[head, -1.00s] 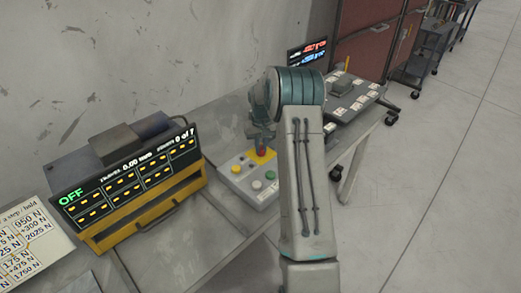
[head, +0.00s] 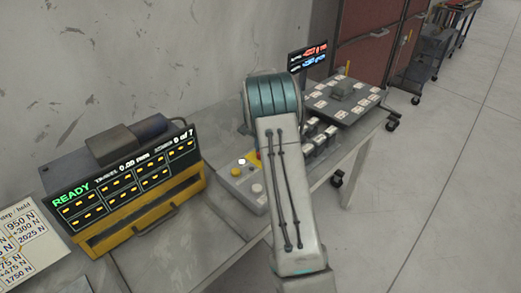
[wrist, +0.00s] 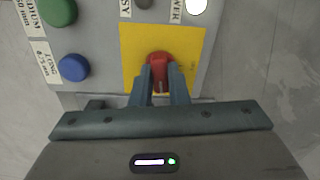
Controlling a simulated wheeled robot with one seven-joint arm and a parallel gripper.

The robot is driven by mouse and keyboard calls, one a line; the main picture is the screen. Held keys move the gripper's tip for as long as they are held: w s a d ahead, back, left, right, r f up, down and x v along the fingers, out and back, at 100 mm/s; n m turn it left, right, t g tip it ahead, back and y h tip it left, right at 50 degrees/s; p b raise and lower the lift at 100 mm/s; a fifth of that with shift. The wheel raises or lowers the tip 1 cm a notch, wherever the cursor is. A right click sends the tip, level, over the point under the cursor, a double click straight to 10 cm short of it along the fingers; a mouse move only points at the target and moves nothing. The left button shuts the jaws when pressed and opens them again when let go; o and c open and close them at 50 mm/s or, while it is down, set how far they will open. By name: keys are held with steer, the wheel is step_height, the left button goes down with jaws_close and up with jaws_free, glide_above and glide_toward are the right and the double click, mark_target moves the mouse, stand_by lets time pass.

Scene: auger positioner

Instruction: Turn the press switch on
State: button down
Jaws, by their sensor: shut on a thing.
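The press switch is a red knob (wrist: 159,59) on a yellow plate (wrist: 190,45) of the grey control box (head: 258,205). In the wrist view my gripper (wrist: 159,78) is shut on the red knob, one finger on each side. In the head view my arm hides the gripper and most of the knob; a sliver of red shows beside the arm. The lamp by the POWER label (wrist: 197,6) glows white. The press display (head: 72,194) reads READY in green, with travel 0.00 mm.
A green button (wrist: 58,11) and a blue button (wrist: 74,67) sit left of the knob in the wrist view. The yellow-framed press unit (head: 150,205) stands left of the box. A dark plate with labelled cards (head: 318,104) lies to the right on the bench.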

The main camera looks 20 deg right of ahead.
steer(key=shift+m, duration=0.8)
steer(key=shift+d, duration=0.1)
steer(key=c, duration=1.4)
jaws_free()
step_height(320, 180, up, 14)
steer(key=shift+b, duration=0.3)
steer(key=shift+f, duration=0.1)
